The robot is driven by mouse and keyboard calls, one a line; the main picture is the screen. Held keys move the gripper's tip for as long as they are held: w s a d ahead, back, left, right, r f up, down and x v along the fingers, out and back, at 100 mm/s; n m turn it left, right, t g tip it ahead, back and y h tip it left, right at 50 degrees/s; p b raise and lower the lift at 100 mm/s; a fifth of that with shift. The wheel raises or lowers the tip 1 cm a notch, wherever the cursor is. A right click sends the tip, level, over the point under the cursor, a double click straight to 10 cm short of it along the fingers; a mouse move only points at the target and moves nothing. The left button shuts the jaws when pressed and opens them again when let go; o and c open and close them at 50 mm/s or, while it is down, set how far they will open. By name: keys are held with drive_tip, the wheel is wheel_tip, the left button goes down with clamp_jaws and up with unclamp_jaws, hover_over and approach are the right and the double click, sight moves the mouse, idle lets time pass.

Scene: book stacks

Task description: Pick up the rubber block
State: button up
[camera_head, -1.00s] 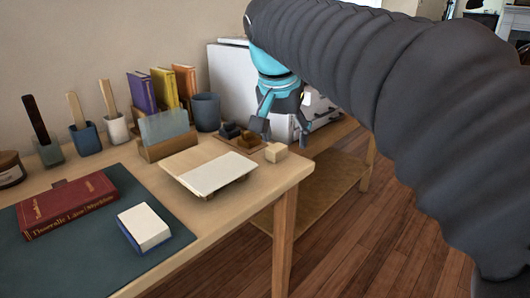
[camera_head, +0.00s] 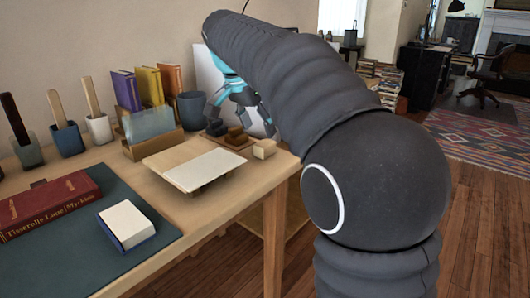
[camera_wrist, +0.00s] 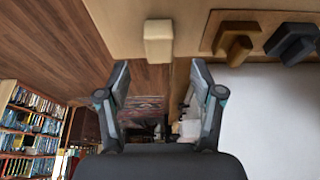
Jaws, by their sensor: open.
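A small pale cream block (camera_head: 264,149), which looks like the rubber block, stands on the table's right front corner. In the wrist view the block (camera_wrist: 158,41) is just beyond the fingertips, centred near the gap between them and not touching them. My gripper (camera_head: 240,104) is above the table near the block, partly hidden behind my arm in the head view. In the wrist view my gripper (camera_wrist: 160,76) is open with nothing between its two fingers.
A small wooden tray (camera_wrist: 210,38) with dark and brown blocks is beside the cream block. A white board (camera_head: 200,168) lies on a low stand to its left. A dark cup (camera_head: 191,110), upright books (camera_head: 148,86) and a card holder (camera_head: 150,146) stand behind. Floor is open at right.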

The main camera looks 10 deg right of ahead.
sight(264, 143)
drive_tip(key=shift+b+x, duration=0.55)
drive_tip(key=shift+x, duration=2.6)
drive_tip(key=shift+s, duration=0.1)
drive_tip(key=c, duration=1)
